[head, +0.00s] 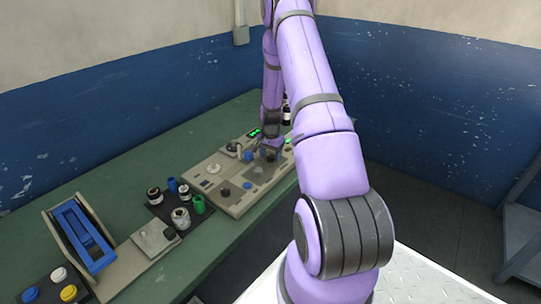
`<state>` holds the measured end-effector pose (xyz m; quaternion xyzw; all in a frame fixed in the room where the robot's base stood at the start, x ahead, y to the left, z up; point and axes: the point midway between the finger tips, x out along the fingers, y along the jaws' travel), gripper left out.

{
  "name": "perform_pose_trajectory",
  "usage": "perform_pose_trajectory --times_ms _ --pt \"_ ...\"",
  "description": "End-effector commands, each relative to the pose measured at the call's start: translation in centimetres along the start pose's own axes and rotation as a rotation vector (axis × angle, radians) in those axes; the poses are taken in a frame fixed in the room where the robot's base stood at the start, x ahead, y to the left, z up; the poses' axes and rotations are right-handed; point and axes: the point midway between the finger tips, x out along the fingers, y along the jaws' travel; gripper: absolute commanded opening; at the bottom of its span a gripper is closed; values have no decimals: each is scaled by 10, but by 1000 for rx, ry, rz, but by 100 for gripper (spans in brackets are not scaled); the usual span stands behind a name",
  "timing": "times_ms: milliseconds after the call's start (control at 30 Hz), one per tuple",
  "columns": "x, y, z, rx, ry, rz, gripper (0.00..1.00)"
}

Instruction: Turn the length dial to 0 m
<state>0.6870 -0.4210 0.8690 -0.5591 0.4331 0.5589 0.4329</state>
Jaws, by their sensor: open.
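A beige control panel (236,204) lies on the green bench and carries several knobs and small displays. A dark round knob (225,192) sits near its front edge, and a blue knob (247,185) is to its right. Another blue knob (248,156) is close to my gripper. I cannot tell which knob is the length dial, and no scale or setting is readable. My gripper (268,153) is small in the head view, above the right part of the panel. It is open, with nothing visible between its fingers. My arm hides part of the panel's right end.
A dark tray (158,206) with several small jars stands left of the panel. A blue-framed device (83,236) and a box with coloured buttons (45,293) are farther left. The green bench (110,172) is clear behind them. Blue walls close off the back.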

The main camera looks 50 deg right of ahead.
Motion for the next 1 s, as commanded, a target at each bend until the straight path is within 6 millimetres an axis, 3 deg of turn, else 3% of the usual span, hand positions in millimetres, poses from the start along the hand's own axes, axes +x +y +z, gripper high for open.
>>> perform_pose_trajectory --times_ms 300,500,533,1000 --pt "2 0 0 0 0 0 60" --pt "2 0 0 0 0 0 14" --pt "2 0 0 0 0 0 11" --pt "2 0 0 -105 -1 0 11"
